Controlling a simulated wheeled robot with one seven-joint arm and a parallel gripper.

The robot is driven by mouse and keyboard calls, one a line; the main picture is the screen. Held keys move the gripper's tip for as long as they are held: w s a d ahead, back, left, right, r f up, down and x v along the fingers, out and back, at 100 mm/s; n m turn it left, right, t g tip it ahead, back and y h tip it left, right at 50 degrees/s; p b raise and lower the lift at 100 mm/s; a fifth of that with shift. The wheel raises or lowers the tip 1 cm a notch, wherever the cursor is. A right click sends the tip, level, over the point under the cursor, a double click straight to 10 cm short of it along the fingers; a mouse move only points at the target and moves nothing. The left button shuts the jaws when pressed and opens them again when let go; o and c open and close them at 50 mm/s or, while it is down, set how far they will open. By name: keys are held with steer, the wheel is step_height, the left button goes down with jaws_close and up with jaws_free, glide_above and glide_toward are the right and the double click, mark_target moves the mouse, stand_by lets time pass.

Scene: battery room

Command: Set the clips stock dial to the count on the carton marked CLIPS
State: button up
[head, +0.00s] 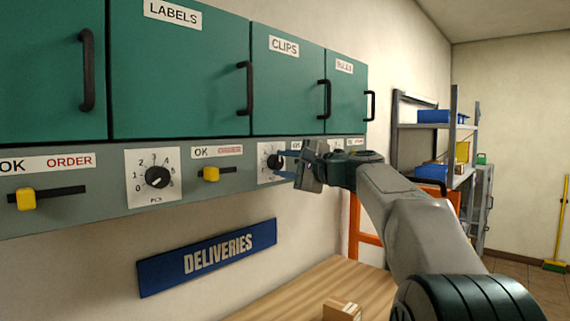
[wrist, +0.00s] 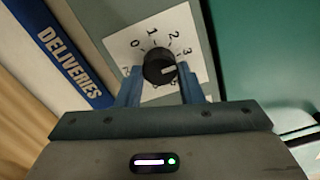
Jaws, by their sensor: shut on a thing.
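The clips dial (head: 270,161) is on the grey strip below the green CLIPS door (head: 285,85). In the wrist view its black knob (wrist: 159,62) sits on a white plate (wrist: 200,72) with 0, 1, 2 and 3 visible; higher numbers are hidden by a finger. The white mark on the knob points right, a little past the 3. My gripper (head: 284,161) is shut on the knob, one blue finger on either side, as the wrist view (wrist: 160,85) shows. A small carton (head: 342,311) is on the wooden bench; no readable CLIPS mark or count shows.
A similar dial (head: 157,177) and yellow sliders (head: 26,199) (head: 210,174) are on the strip to the left. The blue DELIVERIES sign (head: 207,257) is below it. Black door handles (head: 250,88) jut out above. Shelving (head: 452,125) stands at the back right.

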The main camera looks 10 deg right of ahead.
steer(key=shift+f, duration=0.15)
steer(key=o, duration=1)
steer(key=shift+c, duration=0.2)
steer(key=b+v, duration=0.3)
steer(key=v, duration=1.1)
